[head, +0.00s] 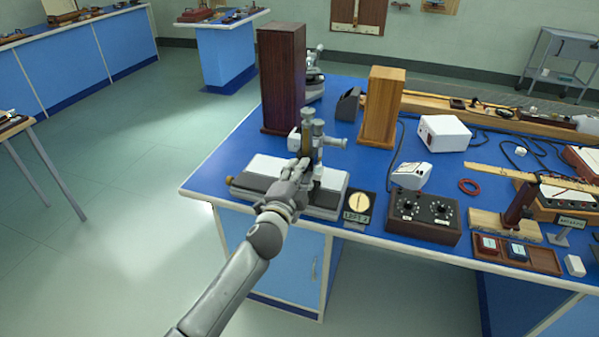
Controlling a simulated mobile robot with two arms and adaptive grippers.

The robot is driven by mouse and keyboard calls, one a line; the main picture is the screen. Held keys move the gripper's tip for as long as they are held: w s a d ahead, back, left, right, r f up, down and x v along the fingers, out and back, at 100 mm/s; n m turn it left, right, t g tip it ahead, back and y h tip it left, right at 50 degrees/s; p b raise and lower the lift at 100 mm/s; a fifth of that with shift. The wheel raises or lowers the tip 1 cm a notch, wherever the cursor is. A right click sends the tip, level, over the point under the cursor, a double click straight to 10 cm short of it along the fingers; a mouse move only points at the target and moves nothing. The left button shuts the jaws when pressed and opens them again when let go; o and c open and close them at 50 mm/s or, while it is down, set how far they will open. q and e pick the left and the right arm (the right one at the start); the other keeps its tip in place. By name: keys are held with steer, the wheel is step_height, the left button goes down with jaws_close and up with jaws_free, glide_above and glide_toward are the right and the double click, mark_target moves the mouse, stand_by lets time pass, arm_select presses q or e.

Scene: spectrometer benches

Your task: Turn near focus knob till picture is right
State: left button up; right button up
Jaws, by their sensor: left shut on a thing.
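A grey microscope-like instrument (318,128) stands upright on a pale base (268,166) at the front left corner of the blue bench. My left gripper (301,168) reaches in from the front and is shut at the near side of the instrument's column. The near focus knob is hidden behind its fingers, so I cannot see the grip itself. A small black card with a round cream picture (357,202) is just right of the base. The detail in its circle is too small to read. My right gripper is out of view.
A tall dark wooden box (281,75) stands behind the instrument, and a lighter wooden box (382,105) is back right. A dark control box with two dials (424,216) sits right of the card.

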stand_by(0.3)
arm_select(q)
steer(key=o, duration=1)
steer(key=v, duration=1.2)
